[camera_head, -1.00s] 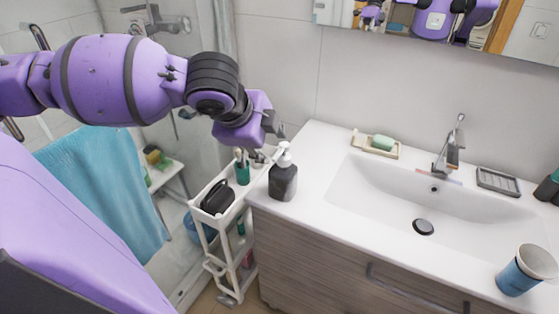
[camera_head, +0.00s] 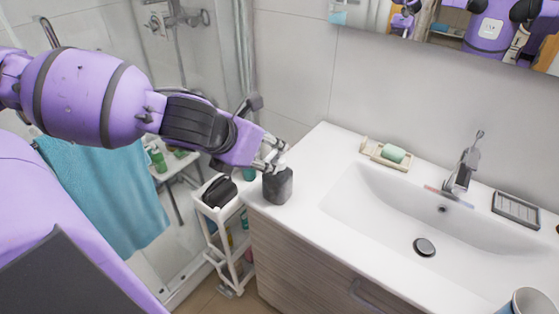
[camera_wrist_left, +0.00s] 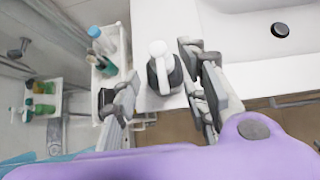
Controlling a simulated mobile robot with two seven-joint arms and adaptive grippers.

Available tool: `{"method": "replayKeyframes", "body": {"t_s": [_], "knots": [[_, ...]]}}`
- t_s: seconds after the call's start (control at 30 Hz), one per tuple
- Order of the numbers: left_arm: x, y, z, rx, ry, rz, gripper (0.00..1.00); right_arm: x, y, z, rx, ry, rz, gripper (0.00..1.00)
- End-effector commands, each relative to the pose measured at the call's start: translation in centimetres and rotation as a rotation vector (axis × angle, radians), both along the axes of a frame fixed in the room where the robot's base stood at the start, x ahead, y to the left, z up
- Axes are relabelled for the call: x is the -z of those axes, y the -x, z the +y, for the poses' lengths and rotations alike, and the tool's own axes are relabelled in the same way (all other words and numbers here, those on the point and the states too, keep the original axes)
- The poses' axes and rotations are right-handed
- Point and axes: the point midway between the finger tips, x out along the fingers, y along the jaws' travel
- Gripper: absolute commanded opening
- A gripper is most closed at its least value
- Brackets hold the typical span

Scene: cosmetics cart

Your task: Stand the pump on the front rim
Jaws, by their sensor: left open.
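The pump is a dark grey bottle (camera_head: 278,188) with a white head, upright on the left end of the white washbasin top. In the left wrist view the pump (camera_wrist_left: 159,69) appears between the two fingers, its head seen from above. My left gripper (camera_head: 273,153) is open at the height of the pump's head, and its fingers partly hide that head. In the left wrist view I cannot tell whether either finger touches the pump. The front rim (camera_head: 340,242) of the washbasin is bare in its middle part. My right gripper is not in view.
A white cart (camera_head: 212,214) with a black case (camera_head: 219,190) stands left of the washbasin. A soap dish (camera_head: 385,154), the tap (camera_head: 465,165) and a grey tray (camera_head: 515,210) line the back. A cup (camera_head: 528,302) stands at the lower right.

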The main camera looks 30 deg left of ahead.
Motion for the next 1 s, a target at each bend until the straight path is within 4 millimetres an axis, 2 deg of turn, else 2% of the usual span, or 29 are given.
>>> {"method": "replayKeyframes", "body": {"t_s": [0.03,0.17,0.37,0.5,0.67,0.7,1.0], "knots": [[0.8,-0.5,-0.1,-0.001,0.003,0.004,0.4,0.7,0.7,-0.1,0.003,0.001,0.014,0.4],[1.8,-1.8,-0.3,-0.003,0.007,0.003,0.4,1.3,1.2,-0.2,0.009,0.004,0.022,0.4],[3.3,-3.7,-0.4,-0.004,0.005,0.002,0.4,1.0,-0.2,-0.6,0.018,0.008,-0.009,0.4],[3.5,-4.2,-0.3,-0.002,0.001,0.0,0.4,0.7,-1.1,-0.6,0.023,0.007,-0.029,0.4],[3.4,-4.2,-0.3,-0.002,0.001,-0.001,0.4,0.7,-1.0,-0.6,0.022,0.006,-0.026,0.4],[3.4,-4.2,-0.3,-0.002,0.001,-0.001,0.39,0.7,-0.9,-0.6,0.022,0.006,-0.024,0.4],[3.4,-4.1,-0.3,-0.003,0.001,0.0,0.01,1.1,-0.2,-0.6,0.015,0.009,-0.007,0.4]]}}
